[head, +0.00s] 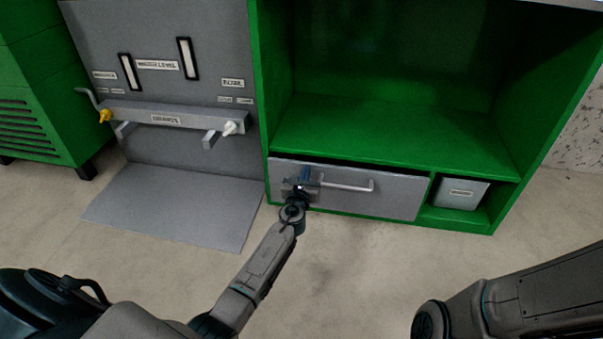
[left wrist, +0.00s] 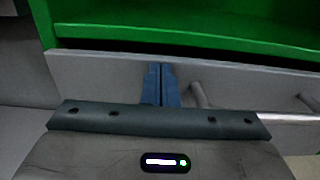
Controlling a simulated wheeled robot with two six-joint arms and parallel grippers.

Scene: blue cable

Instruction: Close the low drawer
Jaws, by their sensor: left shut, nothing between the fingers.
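The low drawer (head: 395,199) is a grey front with a light bar handle (head: 347,186), at the bottom of the green cabinet. A thin dark gap shows along its top edge, so it looks nearly flush with the cabinet. My left gripper (head: 304,174) is shut and empty, with its blue fingers at the drawer front, left of the handle. In the left wrist view the blue fingertips (left wrist: 161,84) are together against or just before the drawer front (left wrist: 100,75); I cannot tell if they touch. My right gripper is out of view; only my right arm shows at lower right.
A small grey box (head: 460,194) sits in the open compartment right of the drawer. The green shelf (head: 400,140) above is empty. A grey panel with knobs (head: 170,115) and a grey floor plate (head: 175,207) stand left. Floor in front is clear.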

